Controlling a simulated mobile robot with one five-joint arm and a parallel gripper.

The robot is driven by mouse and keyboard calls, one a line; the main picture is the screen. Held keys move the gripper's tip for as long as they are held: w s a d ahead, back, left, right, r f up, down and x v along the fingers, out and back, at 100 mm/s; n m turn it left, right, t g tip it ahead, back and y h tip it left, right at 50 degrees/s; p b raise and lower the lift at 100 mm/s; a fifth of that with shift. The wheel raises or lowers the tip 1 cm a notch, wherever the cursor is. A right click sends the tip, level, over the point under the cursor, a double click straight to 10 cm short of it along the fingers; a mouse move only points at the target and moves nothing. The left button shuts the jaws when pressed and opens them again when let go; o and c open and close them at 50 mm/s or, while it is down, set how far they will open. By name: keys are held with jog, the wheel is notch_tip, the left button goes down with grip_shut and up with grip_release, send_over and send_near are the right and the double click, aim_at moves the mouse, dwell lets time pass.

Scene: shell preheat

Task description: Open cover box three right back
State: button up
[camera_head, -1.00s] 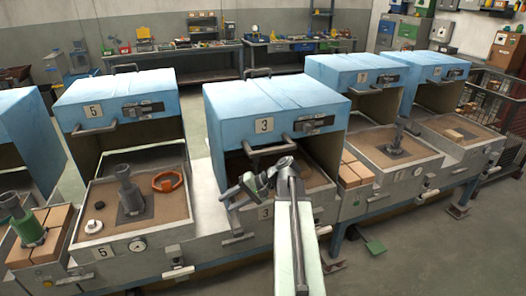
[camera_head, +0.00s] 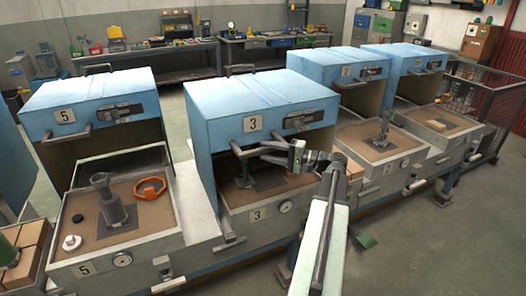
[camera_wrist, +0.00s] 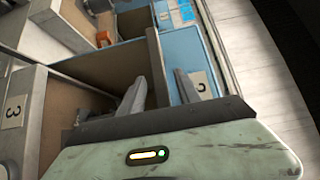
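The blue cover of box three (camera_head: 262,105), labelled 3, stands raised over its tray (camera_head: 228,200), with a brown board bed showing under it. A grey bar handle (camera_head: 268,139) is on its front lower edge. Nothing is held. I cannot tell whether a finger touches the cover. The blue front with a number plate (camera_wrist: 200,85) lies right of the fingers.
The box five cover (camera_head: 90,105) stands raised at left, over a tray with a grey fitting (camera_head: 112,205) and an orange ring (camera_head: 150,189). More raised blue covers (camera_head: 345,65) stand at right. Workbenches (camera_head: 145,75) line the back. The floor at right front (camera_head: 450,250) is mostly clear.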

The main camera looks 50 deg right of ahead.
jog(key=shift+x, duration=1)
grip_shut()
dwell(0.7)
